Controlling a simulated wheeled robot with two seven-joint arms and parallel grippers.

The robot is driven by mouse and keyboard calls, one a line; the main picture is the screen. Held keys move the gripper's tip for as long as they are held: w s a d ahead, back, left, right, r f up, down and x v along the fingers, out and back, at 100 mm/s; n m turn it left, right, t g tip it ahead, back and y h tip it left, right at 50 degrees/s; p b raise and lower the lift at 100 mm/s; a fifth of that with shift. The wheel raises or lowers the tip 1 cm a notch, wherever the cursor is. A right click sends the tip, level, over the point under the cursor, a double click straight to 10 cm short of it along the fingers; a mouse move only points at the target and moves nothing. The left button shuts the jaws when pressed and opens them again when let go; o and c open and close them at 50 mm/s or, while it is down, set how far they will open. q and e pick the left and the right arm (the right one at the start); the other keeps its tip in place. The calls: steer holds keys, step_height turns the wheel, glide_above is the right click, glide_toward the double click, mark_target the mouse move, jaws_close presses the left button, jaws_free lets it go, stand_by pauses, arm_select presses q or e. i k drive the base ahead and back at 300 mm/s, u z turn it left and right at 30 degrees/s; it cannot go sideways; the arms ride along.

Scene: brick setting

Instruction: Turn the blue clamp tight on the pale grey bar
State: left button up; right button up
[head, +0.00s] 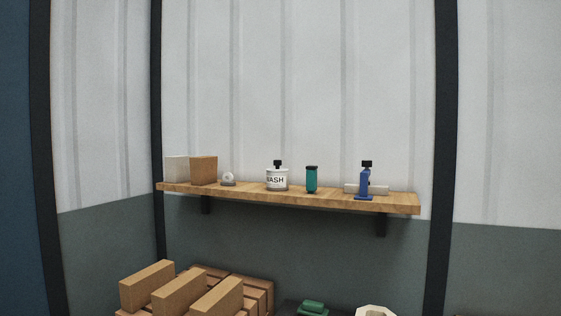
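The blue clamp (365,180) stands upright on the right part of a wooden shelf (300,198). It has a black knob (366,164) on top. The pale grey bar (379,190) lies level on the shelf and shows on both sides of the clamp. The clamp stands in front of or around the bar; I cannot tell which, nor how tight it is. Neither of my grippers is in the head view.
On the shelf, left of the clamp, are a green container (312,179), a white labelled jar (277,179), a small round grey thing (228,179), a brown block (204,170) and a pale block (177,168). Several bricks (215,298) are stacked below. Space above the shelf is clear.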

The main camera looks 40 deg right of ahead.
mark_target(366, 164)
steer(key=u, duration=0.15)
steer(key=i, duration=1.05)
steer(key=z, duration=0.95)
steer(key=i, duration=0.65)
steer(key=z, duration=0.7)
